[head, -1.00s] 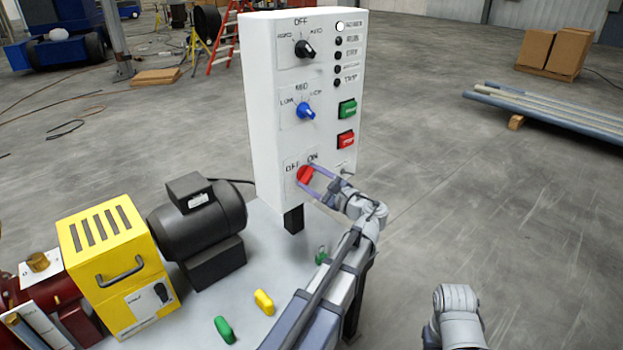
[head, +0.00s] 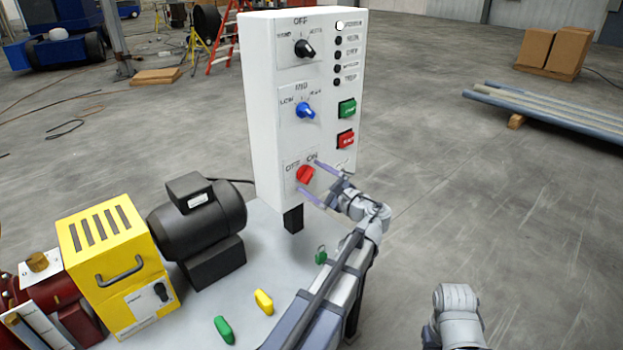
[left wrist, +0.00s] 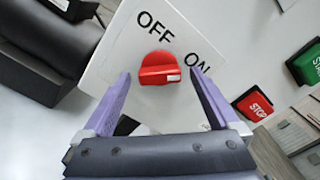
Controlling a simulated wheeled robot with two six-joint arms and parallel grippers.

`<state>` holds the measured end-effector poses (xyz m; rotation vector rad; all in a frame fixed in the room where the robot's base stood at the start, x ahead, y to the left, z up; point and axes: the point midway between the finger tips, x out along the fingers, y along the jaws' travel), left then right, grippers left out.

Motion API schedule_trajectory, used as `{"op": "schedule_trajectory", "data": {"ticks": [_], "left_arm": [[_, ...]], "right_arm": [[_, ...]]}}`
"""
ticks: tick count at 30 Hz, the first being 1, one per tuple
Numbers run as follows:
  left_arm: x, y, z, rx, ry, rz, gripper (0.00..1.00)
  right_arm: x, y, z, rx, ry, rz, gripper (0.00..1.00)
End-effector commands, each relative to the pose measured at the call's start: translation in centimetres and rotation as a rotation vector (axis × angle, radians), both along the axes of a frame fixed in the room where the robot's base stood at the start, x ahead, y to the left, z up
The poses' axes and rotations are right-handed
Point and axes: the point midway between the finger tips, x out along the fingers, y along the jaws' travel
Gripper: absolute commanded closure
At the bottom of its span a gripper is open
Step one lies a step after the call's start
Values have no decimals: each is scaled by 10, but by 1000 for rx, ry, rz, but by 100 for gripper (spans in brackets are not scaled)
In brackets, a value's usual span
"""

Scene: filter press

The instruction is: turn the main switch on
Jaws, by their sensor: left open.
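The white control panel (head: 262,130) stands upright on the bench. Its red main switch (head: 305,174) is low on the front, below the labels OFF and ON. In the left wrist view the red knob (left wrist: 160,68) has its ridge lying across the picture, with the white-marked end toward the ON side. My left gripper (head: 309,177) is open in front of the switch. In the left wrist view its two purple fingers (left wrist: 164,82) stand on either side of the knob, apart from it. My right gripper is out of view.
Above the switch are a blue knob (head: 306,111), a black knob (head: 305,49), a green button (head: 347,109) and a red stop button (head: 345,140). A black motor (head: 195,215) and a yellow housing (head: 100,240) stand left on the bench.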

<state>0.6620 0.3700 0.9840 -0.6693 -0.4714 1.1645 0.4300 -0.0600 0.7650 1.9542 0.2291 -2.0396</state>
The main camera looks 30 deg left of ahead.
Motion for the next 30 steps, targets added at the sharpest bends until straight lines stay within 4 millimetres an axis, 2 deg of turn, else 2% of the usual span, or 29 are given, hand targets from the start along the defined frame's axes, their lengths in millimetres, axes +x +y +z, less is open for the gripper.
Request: {"op": "schedule_trajectory", "data": {"ticks": [6,12,17,30], "left_arm": [[-13,-36,0,-1,0,-4,5],[-21,-58,0,-1,0,-1,5],[-23,-65,0,-1,0,-1,5],[-24,-65,0,-1,0,1,5]], "right_arm": [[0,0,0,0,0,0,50],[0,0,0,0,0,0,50],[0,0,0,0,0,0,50],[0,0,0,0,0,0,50]]}}
